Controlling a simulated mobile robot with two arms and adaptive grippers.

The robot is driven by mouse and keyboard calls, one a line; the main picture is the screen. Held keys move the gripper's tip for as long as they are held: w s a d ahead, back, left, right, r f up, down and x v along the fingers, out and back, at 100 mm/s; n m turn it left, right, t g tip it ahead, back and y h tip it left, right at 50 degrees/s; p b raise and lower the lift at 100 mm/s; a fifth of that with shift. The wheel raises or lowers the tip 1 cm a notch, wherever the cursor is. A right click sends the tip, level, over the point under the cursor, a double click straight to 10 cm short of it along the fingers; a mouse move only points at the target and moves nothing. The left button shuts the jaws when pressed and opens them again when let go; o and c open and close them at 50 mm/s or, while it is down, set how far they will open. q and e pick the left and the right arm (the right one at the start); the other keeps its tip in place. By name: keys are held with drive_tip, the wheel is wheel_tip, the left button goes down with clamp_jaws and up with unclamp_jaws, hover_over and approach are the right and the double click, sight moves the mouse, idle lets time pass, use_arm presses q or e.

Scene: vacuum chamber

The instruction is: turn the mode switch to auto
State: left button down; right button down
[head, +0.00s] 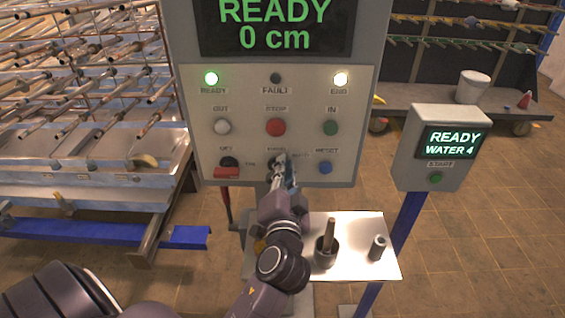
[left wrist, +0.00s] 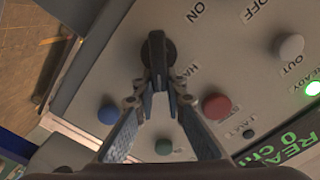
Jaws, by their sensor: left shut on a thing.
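The mode switch is a black rotary knob (left wrist: 157,52) on the light control panel (head: 340,120), in the lower row between the red-tagged black switch and the blue button. Its "HAND" label shows beside it in the left wrist view; the "AUTO" lettering is partly hidden in the head view. My left gripper (head: 283,165) reaches the panel from below and covers most of the knob there. In the left wrist view its fingertips (left wrist: 160,82) are shut on the knob's bar-shaped handle. My right gripper is out of view.
Close by are a red button (head: 275,126), a green button (head: 330,128), a blue button (head: 325,167) and a black switch (head: 229,162) with a red tag. A small shelf (head: 350,260) below bears a cup and a cylinder. A second control box (head: 410,150) stands at right.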

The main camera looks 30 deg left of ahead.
use_arm(q)
drive_tip(key=shift+w+d+f+m+p, duration=0.1)
drive_tip(key=shift+f+m+p, duration=0.1)
drive_tip(key=shift+m, duration=0.5)
drive_tip(key=shift+d+f+m+p, duration=0.1)
drive_tip(key=shift+m+p, duration=0.05)
drive_tip(key=shift+m, duration=0.55)
drive_tip(key=c, duration=2)
unclamp_jaws()
drive_tip(key=shift+d, duration=0.1)
drive_tip(key=shift+o, duration=0.2)
drive_tip(key=v, duration=0.7)
drive_tip(key=shift+s, duration=0.25)
